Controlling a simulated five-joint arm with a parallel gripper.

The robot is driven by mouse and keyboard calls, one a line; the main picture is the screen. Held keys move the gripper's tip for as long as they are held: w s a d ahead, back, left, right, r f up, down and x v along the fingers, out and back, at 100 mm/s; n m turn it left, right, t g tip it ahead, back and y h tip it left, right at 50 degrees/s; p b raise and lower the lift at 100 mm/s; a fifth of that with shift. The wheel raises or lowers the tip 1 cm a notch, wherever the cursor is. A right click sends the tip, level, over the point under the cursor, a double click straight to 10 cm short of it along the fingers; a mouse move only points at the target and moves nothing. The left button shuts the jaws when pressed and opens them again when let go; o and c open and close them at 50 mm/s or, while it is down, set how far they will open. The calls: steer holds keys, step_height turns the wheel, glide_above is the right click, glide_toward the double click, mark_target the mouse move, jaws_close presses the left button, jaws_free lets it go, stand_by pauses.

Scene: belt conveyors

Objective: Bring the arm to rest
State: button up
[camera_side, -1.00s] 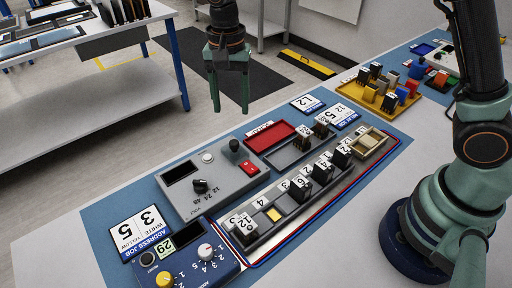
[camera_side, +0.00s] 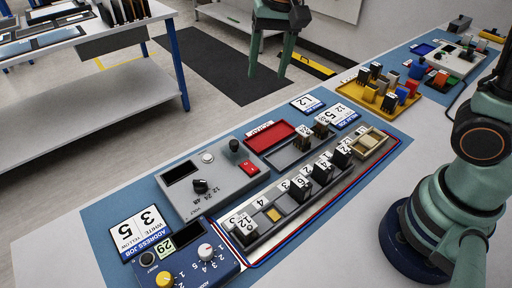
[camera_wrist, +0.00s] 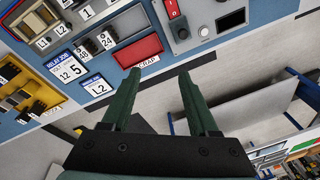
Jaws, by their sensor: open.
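My gripper (camera_side: 268,70) is raised in the air at the top centre of the side view, beyond the far edge of the bench. Its two green fingers are apart with nothing between them. In the wrist view the open fingers (camera_wrist: 158,78) point toward the bench, with its red tray above their tips. No object is held. The work bench (camera_side: 120,188) below stands clear of the gripper.
The bench holds a grey control box (camera_side: 210,182), a blue dial box (camera_side: 215,262), a rail of black modules (camera_side: 300,190), a red tray (camera_side: 270,137) and a yellow tray (camera_side: 352,93) of coloured blocks. A second table (camera_side: 120,42) stands at left. Floor lies between.

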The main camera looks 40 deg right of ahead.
steer(key=s+d+r+n+t, duration=0.1)
steer(key=s+d+n+t, duration=0.2)
steer(key=s+d+n, duration=0.3)
steer(key=s+d, duration=0.3)
steer(key=s, duration=0.1)
steer(key=shift+s+d+t, duration=0.2)
steer(key=shift+d+t, duration=0.1)
steer(key=shift+d, duration=0.05)
